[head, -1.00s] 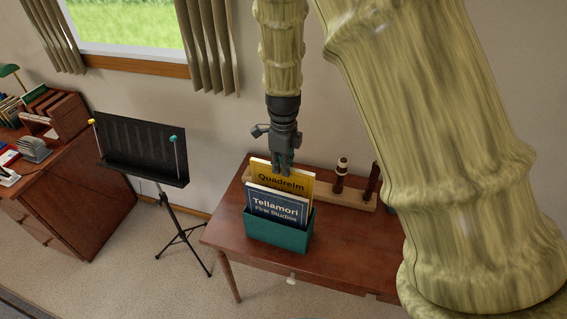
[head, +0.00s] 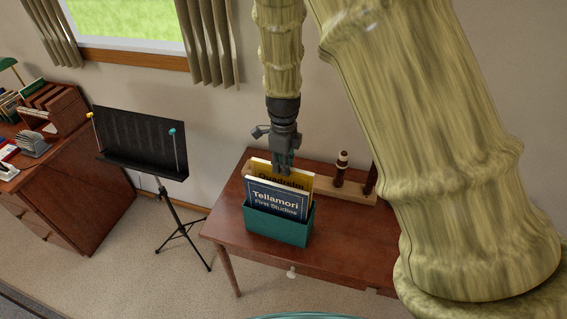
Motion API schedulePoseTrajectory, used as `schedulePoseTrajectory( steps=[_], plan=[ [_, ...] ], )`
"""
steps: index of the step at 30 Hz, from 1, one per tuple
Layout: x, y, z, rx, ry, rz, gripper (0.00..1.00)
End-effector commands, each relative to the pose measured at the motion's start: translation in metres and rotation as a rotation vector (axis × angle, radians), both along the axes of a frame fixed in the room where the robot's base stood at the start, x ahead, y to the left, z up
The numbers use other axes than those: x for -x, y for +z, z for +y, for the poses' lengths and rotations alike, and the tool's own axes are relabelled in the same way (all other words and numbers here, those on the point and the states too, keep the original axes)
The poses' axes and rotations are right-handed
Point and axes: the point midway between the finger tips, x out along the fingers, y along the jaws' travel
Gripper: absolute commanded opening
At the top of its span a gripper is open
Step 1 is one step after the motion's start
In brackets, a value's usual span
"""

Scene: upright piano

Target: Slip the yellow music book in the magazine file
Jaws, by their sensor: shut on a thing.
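The yellow music book (head: 297,174), titled "Quadreim", stands upright behind a blue book (head: 277,200) titled "Tellamori First Studies". The blue book stands in the green magazine file (head: 278,227) on the wooden table. My gripper (head: 283,170) points down and is shut on the top edge of the yellow book. The lower part of the yellow book is hidden behind the blue book and the file, so I cannot see how deep it sits.
A wooden rack with dark upright pieces (head: 340,165) stands behind the file on the table (head: 225,224). A black music stand (head: 140,140) is to the left, with a desk (head: 75,175) beyond it. Bare table top lies right of the file.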

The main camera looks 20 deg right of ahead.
Motion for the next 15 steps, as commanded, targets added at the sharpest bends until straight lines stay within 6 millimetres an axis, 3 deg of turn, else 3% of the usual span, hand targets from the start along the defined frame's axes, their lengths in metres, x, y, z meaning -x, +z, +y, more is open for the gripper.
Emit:
schedulePoseTrajectory(
  steps=[15],
  plan=[
    [0.0, -0.016, 0.0, -0.001, 0.0, 0.001, 0.0]
  ],
)
